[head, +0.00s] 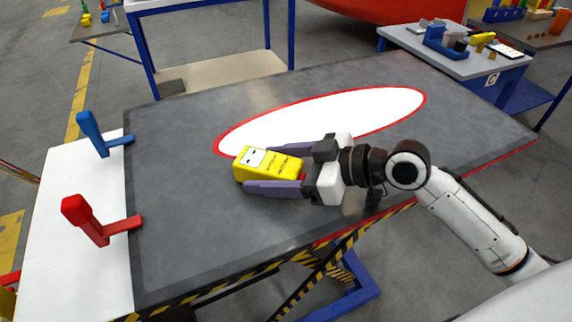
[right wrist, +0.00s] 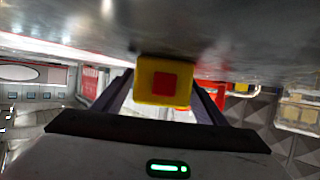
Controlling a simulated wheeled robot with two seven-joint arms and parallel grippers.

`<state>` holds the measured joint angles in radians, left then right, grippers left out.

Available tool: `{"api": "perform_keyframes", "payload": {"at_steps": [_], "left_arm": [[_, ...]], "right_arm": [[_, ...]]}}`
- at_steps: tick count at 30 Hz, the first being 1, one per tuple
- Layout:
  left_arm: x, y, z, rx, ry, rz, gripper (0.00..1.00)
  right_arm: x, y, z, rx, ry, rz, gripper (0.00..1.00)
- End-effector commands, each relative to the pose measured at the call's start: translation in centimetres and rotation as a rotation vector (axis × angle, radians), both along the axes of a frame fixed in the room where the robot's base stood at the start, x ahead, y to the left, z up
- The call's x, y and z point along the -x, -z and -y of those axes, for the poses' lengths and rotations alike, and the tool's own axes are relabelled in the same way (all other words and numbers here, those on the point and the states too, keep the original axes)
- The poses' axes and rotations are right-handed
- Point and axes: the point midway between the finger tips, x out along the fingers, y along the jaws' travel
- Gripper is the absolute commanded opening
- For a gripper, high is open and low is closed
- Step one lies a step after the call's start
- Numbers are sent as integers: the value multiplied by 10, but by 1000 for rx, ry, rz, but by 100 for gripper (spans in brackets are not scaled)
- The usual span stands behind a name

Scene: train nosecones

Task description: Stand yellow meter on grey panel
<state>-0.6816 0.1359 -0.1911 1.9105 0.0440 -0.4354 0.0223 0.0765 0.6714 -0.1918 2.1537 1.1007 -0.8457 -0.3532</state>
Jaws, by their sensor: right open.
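The yellow meter (head: 258,165) is on the grey panel (head: 180,230), left of its middle and below the white oval. It appears to lie on its back, its pale screen and dark lettering facing up, its screen end toward the left. My right gripper (head: 262,169) is open, reaching in from the right low over the panel, one finger along each long side of the meter. In the right wrist view the meter's yellow end with a red square (right wrist: 165,83) shows between the fingers, close to the panel surface. Whether the fingers touch it is unclear. My left gripper is out of view.
A white oval with a red rim (head: 330,115) is on the panel. A blue clamp-like piece (head: 92,132) and a red one (head: 84,220) stand at the left edge, by a white board (head: 70,265). The panel's left part is clear. Side tables stand behind.

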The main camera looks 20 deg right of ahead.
Motion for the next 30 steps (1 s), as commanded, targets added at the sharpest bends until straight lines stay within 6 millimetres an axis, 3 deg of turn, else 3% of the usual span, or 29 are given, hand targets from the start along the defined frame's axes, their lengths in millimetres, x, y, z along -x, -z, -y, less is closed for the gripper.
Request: {"api": "perform_keyframes", "payload": {"at_steps": [18, 30], "left_arm": [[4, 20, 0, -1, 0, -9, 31], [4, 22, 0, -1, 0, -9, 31]], "right_arm": [[64, -38, 69, -1, 2, -1, 66], [76, -47, 81, 0, -1, 1, 66]]}}
